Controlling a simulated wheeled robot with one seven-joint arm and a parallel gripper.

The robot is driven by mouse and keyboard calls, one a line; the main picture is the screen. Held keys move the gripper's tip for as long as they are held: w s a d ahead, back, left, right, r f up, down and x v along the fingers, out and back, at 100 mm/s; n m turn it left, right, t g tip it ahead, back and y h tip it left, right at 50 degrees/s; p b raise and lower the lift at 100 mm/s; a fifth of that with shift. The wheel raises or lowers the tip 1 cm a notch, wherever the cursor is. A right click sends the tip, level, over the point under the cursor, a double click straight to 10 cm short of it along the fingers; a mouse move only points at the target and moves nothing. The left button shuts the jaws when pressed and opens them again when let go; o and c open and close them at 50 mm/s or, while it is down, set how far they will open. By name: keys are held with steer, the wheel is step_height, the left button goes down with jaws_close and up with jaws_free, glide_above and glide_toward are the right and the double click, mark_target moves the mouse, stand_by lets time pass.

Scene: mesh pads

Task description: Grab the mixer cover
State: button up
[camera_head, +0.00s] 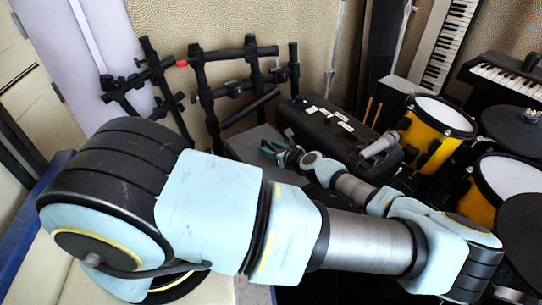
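A long black case or cover (322,118) with several small white labels on top lies in the middle of the head view. It may be the mixer cover, but I cannot tell for sure. My gripper (268,148) is small in this view, just left of and in front of the black case, over a grey flat surface (245,147). Its greenish fingertips point left. I see nothing clearly held, and the gap between the fingers is too small to judge. My arm hides much of the area in front of the case.
Black metal stands (207,95) stand against the wall behind, left of the case. Yellow drums (428,150) and dark pads crowd the right side. A keyboard (441,50) leans at the back, and another keyboard (505,80) lies at the far right. A microphone (380,145) is near the case.

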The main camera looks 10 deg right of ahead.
jaws_close()
stand_by(1.2)
